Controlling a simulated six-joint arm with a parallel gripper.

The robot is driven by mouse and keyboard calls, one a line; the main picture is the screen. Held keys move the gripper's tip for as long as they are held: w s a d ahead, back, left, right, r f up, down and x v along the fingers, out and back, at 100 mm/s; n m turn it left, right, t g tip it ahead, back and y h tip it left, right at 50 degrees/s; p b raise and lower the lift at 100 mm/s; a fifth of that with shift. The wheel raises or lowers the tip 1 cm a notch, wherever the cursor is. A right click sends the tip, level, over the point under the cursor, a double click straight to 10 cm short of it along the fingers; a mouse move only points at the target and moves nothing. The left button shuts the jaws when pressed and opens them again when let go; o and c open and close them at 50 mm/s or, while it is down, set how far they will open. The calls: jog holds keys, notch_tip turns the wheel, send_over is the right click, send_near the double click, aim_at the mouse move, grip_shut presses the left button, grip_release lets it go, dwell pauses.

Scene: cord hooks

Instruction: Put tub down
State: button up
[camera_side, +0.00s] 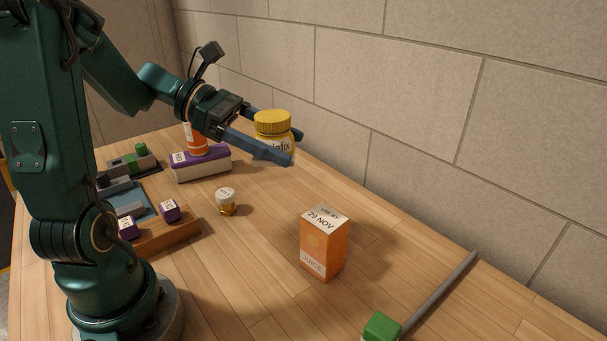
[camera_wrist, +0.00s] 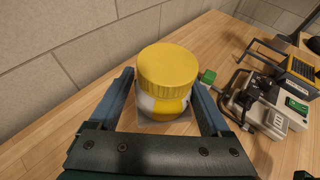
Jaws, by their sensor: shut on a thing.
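The tub has a yellow screw lid and a white body with a yellow-and-dark label. In the side view the tub (camera_side: 273,123) is upright between the blue fingers of my gripper (camera_side: 281,147), toward the wall side of the table. In the wrist view the tub (camera_wrist: 167,70) fills the space between the fingers of my gripper (camera_wrist: 168,95), which are shut on its sides. The near finger hides its base in the side view, so I cannot tell whether it touches anything below. A pale grey square surface (camera_wrist: 150,124) shows under the tub in the wrist view.
An orange juice carton (camera_side: 324,243) stands front right, with a grey rod (camera_side: 440,290) beyond it. A small jar (camera_side: 226,201), a purple-and-white box (camera_side: 201,164) and a wooden tray (camera_side: 170,238) are nearer my arm. A grey device (camera_wrist: 262,108) stands right in the wrist view.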

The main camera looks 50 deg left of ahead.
jog(key=shift+r, duration=0.1)
jog(key=shift+r+g, duration=0.15)
jog(key=shift+g, duration=0.15)
jog(key=shift+w+a+m+g+h, duration=0.2)
jog(key=shift+a+m+g+h, duration=0.1)
jog(key=shift+m+g, duration=0.15)
jog(key=w+a+f+m+g+h, duration=0.2)
jog(key=a+f+m+g, duration=0.1)
jog(key=a+f, duration=0.15)
jog(key=m+g, duration=0.2)
send_over(280, 225)
notch_tip(280, 225, down, 8)
jog(key=shift+n+t, duration=0.25)
jog(key=shift+f, duration=3.3)
